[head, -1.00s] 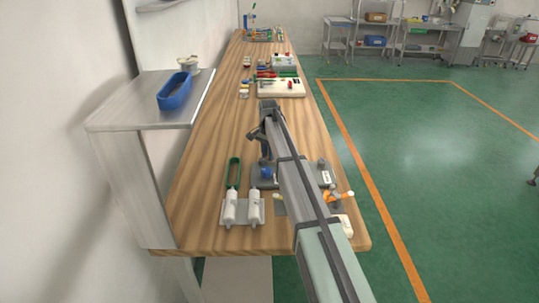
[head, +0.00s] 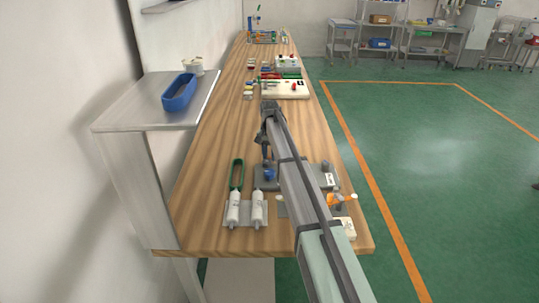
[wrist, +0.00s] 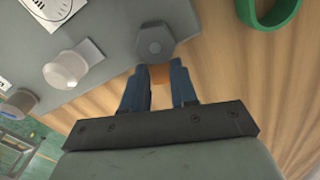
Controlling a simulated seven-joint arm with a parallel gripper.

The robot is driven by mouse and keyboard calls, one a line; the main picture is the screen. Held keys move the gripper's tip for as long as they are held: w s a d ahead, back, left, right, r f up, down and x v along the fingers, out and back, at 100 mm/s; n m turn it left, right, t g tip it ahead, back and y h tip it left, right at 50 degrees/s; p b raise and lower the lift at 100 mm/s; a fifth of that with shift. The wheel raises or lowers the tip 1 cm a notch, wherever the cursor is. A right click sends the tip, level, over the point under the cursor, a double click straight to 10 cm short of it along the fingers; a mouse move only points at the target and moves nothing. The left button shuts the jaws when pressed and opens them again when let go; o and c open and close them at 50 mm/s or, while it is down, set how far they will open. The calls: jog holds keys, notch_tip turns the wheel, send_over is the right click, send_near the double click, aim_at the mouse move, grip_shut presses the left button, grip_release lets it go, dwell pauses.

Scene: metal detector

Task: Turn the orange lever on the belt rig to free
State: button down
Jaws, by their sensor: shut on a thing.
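The orange lever (wrist: 160,74) shows in the wrist view as a small piece between the two blue fingertips of my gripper (wrist: 158,88). My gripper is shut on it. A grey hexagonal hub (wrist: 155,44) on the belt rig's grey plate (wrist: 112,38) lies just beyond the fingertips. The fingers cover most of the lever. In the head view the blue fingertips (head: 270,173) are small above the grey base plate (head: 262,184), and my arm hides part of the rig. I cannot make out the held lever there.
Another orange part (head: 337,200) is right of my arm. Bare wood (head: 205,190) lies left.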

aim_at(269, 158)
jog(key=c, duration=0.9)
grip_release()
jog(key=shift+r, duration=0.1)
notch_tip(269, 158, up, 14)
jog(key=shift+f, duration=0.15)
